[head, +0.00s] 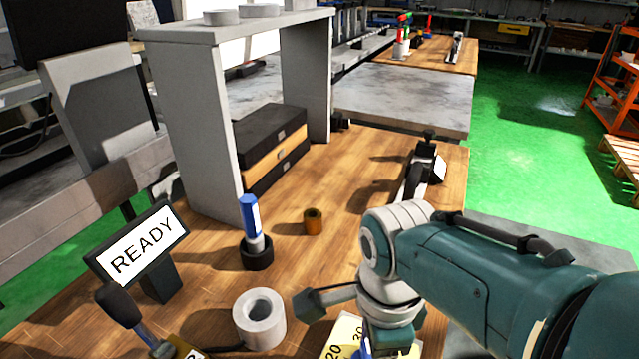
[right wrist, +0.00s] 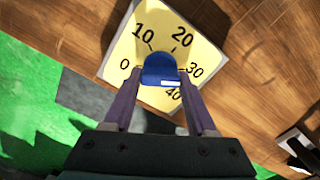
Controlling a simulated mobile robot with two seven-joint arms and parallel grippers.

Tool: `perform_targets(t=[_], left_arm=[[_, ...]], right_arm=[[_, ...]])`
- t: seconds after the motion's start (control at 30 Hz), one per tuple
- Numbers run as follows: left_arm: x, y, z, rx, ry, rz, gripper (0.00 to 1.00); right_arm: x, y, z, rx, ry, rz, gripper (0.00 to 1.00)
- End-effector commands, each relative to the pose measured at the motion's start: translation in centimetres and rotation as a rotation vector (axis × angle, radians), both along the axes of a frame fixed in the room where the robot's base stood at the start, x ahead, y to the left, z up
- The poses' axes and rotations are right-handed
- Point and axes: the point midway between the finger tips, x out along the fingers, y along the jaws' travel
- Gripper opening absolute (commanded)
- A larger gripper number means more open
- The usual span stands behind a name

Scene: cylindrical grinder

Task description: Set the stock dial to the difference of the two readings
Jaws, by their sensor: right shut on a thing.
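The stock dial is a pale yellow plate (right wrist: 205,50) with black numbers 0, 10, 20, 30 and 40 around a blue knob (right wrist: 160,68). My right gripper (right wrist: 160,82) is shut on the knob, one finger on each side. A white mark shows on the knob's near side; I cannot tell the exact setting. In the head view the dial plate (head: 341,334) shows at the bottom edge, mostly hidden by my right arm. Another yellow plate (head: 187,347) is cut off at the bottom left. No readings are legible. My left gripper is not in view.
A READY sign (head: 143,248), a marker (head: 250,215) in a black holder (head: 257,254), a brown ring (head: 313,222) and a grey ring (head: 259,320) stand on the wooden bench. A grey frame (head: 190,110) stands behind. A black instrument (head: 420,170) lies back right.

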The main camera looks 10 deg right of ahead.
Motion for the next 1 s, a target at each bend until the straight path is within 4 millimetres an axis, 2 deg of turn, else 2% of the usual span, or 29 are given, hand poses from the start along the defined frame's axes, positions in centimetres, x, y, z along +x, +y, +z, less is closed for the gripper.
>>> perform_targets(t=[0.13,0.17,0.37,0.4,0.67,0.77,1.0], left_arm=[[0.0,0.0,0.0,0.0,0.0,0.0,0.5],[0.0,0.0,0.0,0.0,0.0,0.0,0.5],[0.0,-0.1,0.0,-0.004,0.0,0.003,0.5],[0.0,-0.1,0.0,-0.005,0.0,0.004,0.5],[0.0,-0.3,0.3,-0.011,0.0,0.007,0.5],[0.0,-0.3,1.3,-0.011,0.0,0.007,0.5],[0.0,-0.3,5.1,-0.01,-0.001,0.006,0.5]], right_arm=[[0.0,0.1,0.1,0.001,0.0,0.001,0.02],[0.0,0.1,0.1,0.001,0.0,0.001,0.6],[0.0,0.0,0.1,0.001,0.0,0.002,0.83],[0.0,0.0,0.1,0.0,0.0,0.002,0.85],[0.0,0.0,0.3,0.0,0.0,0.002,0.85],[0.0,0.0,1.4,0.001,-0.001,0.001,0.85],[0.0,0.0,6.5,0.001,-0.002,0.001,0.85]])
